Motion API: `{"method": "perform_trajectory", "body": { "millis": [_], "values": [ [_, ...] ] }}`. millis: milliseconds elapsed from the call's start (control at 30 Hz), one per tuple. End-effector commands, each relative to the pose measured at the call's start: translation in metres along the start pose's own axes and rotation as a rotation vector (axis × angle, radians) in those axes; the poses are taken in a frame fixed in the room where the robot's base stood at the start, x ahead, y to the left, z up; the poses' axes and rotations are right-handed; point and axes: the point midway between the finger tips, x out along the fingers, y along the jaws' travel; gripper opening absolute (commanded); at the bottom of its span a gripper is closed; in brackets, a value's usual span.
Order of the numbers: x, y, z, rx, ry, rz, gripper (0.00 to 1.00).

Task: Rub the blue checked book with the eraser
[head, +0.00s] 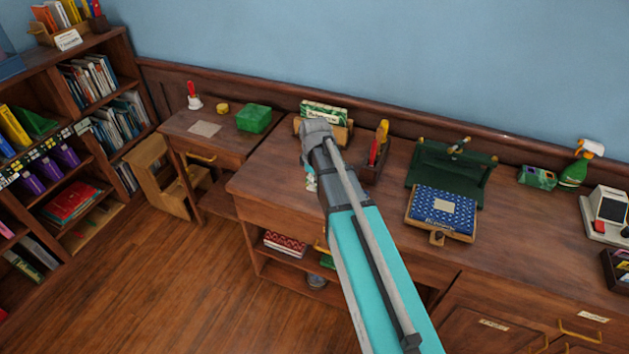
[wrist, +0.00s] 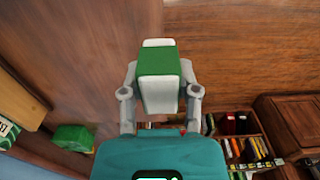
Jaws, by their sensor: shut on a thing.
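The blue checked book (head: 455,204) lies on a wooden board on the desk, in front of a dark green stand. It has a pale label in its middle. In the wrist view my gripper (wrist: 160,84) is shut on the eraser (wrist: 157,62), a block with a green band and white ends. The blue checked book does not show clearly in the wrist view.
A pen holder (head: 374,170) with red and yellow items stands between my arm and the green stand (head: 425,163). A green book in a wooden holder (head: 341,136) is behind my arm. A green spray bottle (head: 575,170) stands to the right.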

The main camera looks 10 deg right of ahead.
Motion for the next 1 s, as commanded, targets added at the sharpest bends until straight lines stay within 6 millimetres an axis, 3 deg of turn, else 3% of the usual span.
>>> {"method": "perform_trajectory", "body": {
  "millis": [167, 200, 400, 1000],
  "values": [
    [0.0, 0.0001, -0.0001, 0.0, 0.0, 0.0, 0.0],
    [0.0, 0.0001, -0.0001, 0.0, 0.0, 0.0, 0.37],
    [-0.0001, 0.0001, -0.0001, 0.0, 0.0, 0.0, 0.03],
    [-0.0001, -0.0024, -0.0034, -0.005, 0.0, 0.0, 0.03]
  ]
}}
